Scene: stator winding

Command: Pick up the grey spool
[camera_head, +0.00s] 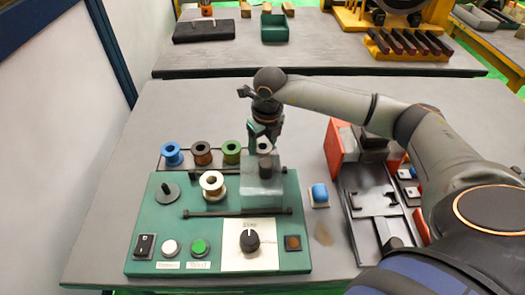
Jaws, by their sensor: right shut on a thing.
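The grey spool (263,147) is at the right end of the spool row behind the green panel. My right gripper (264,140) reaches down over it from above, shut on it. The fingers partly hide the spool, and I cannot tell whether it is clear of the rack. My left gripper is not in view.
Blue (172,153), brown (202,153) and green (231,151) spools stand in the row to the left. The green panel (150,225) in front carries a pale spool (212,184), a clear block (262,188), a knob and buttons. A red-sided fixture (335,150) stands to the right.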

